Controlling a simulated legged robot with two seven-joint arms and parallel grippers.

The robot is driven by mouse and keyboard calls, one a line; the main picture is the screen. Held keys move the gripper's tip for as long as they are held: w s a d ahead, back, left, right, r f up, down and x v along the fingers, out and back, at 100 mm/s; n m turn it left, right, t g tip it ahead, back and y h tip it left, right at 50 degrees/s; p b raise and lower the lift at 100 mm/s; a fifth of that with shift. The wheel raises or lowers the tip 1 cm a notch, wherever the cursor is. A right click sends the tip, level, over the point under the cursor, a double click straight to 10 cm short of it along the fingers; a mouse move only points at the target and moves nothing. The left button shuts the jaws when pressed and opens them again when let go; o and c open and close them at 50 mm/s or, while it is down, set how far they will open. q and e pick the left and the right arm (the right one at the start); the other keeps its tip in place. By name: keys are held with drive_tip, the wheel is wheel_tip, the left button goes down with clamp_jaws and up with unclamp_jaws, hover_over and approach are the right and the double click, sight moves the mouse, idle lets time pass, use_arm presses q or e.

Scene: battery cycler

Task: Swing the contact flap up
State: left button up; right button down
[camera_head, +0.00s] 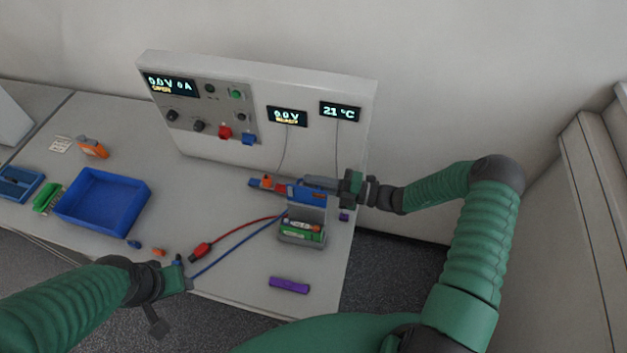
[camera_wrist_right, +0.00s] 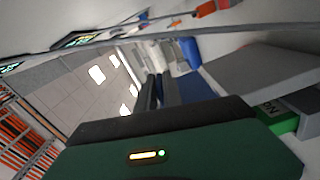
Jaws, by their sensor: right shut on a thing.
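The battery holder (camera_head: 302,240) stands near the bench's front right and holds an orange-and-silver cell and a green cell (camera_head: 303,234). Its contact flap (camera_head: 307,211), a grey plate with a blue upper edge, stands raised at the back of the holder. My right gripper (camera_head: 318,183) comes from the right and is shut on the flap's upper edge. In the right wrist view its dark fingers (camera_wrist_right: 152,94) lie against the blue part, and the grip itself is partly hidden. My left gripper (camera_head: 181,272) is low at the front beside the blue lead; its jaws are too small to read.
The cycler panel (camera_head: 257,144) with displays stands behind. Red and blue leads (camera_head: 237,243) run to the holder, with a red plug (camera_head: 200,250). A purple cell (camera_head: 289,285) lies in front. A blue tray (camera_head: 103,201) and an orange tool (camera_head: 92,147) are at the left.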

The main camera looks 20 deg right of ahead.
drive_tip(key=shift+w+d+f+m, duration=0.2)
drive_tip(key=shift+w+f+m, duration=0.05)
drive_tip(key=shift+m, duration=0.55)
drive_tip(key=c, duration=1.5)
unclamp_jaws()
drive_tip(key=shift+d, duration=0.1)
drive_tip(key=b+v, duration=0.4)
drive_tip(key=v, duration=1.3)
drive_tip(key=shift+b, duration=0.35)
